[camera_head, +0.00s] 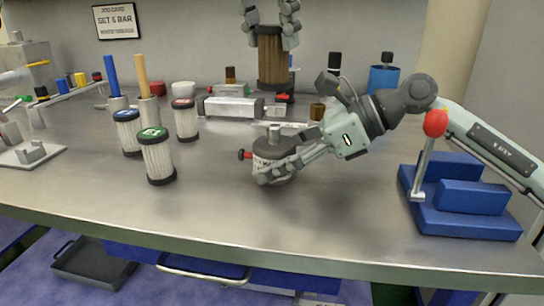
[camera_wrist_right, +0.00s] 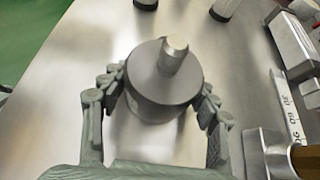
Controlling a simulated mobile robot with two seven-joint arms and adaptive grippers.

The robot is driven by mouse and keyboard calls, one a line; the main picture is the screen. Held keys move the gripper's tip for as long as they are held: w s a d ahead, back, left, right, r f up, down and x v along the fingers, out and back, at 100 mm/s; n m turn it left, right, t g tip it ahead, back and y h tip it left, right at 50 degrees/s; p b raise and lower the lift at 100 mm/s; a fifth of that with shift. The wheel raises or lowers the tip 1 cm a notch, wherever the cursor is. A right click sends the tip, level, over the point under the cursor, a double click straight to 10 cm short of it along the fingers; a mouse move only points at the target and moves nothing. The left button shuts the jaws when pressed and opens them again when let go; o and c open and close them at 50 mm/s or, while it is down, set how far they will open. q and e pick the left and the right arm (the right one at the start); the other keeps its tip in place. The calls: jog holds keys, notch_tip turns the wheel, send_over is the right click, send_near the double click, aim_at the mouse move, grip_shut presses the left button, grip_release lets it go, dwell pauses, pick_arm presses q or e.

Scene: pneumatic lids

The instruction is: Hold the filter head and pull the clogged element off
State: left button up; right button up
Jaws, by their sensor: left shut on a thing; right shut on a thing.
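The clogged element (camera_head: 273,62), brown and pleated with dark end caps, is upright at the back of the bench, apart from the filter head. My left gripper (camera_head: 271,26) comes down from above and is shut on its upper part. I cannot tell whether its base touches anything. The filter head (camera_head: 273,150) is a dark grey round body with a pale stub on top and a red knob at its left. My right gripper (camera_head: 278,172) is shut around it, low over the bench. In the right wrist view the head (camera_wrist_right: 160,92) sits between the fingers.
Several clean white filters (camera_head: 157,160) stand at the left, beside blue and tan handled tools (camera_head: 141,78). A white cylinder (camera_head: 233,107) lies behind the head. A blue block stand (camera_head: 460,215) is at the right. The bench (camera_head: 230,215) is clear in front.

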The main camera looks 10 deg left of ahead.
jog(key=shift+f, duration=0.3)
jog(key=o, duration=0.9)
jog(key=shift+c, duration=0.2)
jog(key=shift+o, duration=1.5)
jog(key=shift+r, duration=0.2)
